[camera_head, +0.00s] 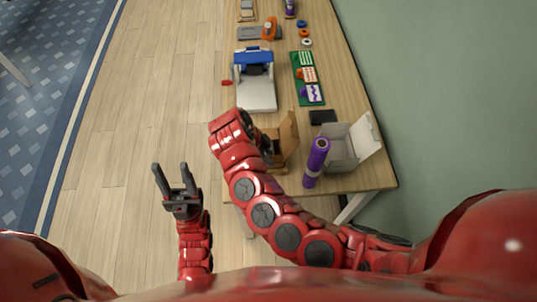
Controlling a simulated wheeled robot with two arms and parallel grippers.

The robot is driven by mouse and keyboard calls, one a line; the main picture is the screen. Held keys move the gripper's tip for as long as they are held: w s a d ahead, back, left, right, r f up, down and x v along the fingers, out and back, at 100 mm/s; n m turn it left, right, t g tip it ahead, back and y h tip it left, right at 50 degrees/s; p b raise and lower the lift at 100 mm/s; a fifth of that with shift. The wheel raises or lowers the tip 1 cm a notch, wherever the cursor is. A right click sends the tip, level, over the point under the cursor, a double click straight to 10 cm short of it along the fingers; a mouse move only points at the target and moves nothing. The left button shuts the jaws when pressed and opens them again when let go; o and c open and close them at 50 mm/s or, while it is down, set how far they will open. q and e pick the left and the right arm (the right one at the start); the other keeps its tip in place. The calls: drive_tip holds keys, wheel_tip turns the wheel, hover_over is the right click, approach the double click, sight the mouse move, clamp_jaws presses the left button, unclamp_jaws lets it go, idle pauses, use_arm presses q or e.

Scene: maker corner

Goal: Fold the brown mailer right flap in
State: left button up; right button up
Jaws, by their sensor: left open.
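The brown mailer (291,145) stands on the near part of the table, with a brown panel standing up on its right side. My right arm lies across its left part and hides much of it. My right gripper (267,146) is a small dark shape at the mailer's left side, mostly hidden behind my wrist. I cannot tell whether it touches the mailer or how its fingers stand. My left gripper (172,174) is open and empty, over the floor left of the table, well apart from the mailer.
A white-and-blue machine (255,83) and a green board (307,78) are farther back. The table's (352,181) right edge meets the wall.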

drive_tip(key=shift+f, duration=0.15)
clamp_jaws()
idle(1.4)
